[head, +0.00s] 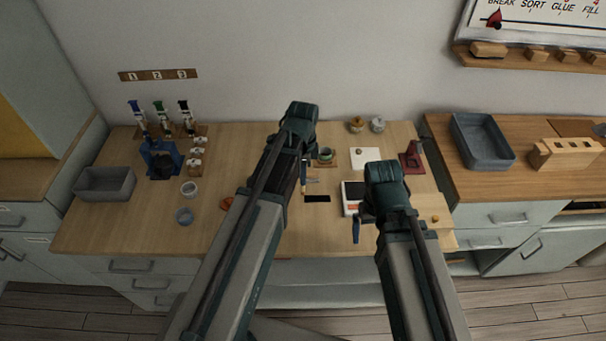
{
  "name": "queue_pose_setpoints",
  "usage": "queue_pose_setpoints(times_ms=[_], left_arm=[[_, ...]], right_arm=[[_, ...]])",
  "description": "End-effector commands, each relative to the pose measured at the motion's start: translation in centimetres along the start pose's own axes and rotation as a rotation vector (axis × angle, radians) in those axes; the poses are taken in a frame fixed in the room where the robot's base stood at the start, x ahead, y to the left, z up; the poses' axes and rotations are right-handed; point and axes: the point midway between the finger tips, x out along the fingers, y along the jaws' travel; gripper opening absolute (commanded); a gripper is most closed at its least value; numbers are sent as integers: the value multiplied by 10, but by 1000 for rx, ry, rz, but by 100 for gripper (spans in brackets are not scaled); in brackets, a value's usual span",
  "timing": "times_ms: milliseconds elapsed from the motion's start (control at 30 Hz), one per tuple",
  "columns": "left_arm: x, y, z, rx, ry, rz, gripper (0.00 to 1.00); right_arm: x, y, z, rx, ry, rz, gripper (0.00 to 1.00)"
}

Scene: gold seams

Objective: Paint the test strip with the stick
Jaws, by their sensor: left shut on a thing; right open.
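A small black rectangle (317,198), which looks like the test strip, lies flat on the wooden table in front of my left gripper. My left gripper (304,186) is shut on a thin stick (312,181), just behind the strip. The arm hides most of the grip, and I cannot tell whether the stick touches anything. My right gripper (356,232) is open and empty near the table's front edge, right of the strip.
A small green-topped cup (325,154) stands behind the stick. A white device (352,194) sits partly behind my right arm. A white tile (365,158) and a red stand (411,158) are further back.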

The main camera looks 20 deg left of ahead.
Motion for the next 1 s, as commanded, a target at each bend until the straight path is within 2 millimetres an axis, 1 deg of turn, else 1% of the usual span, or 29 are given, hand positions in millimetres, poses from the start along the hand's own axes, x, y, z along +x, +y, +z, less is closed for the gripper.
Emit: queue_pose_setpoints(times_ms=[267, 1000], left_arm=[[2, 0, 0, 0, 0, 0, 0], [16, 0, 0, 0, 0, 0, 0]], right_arm=[[2, 0, 0, 0, 0, 0, 100], [16, -2, -1, 0, 0, 0, 100]])
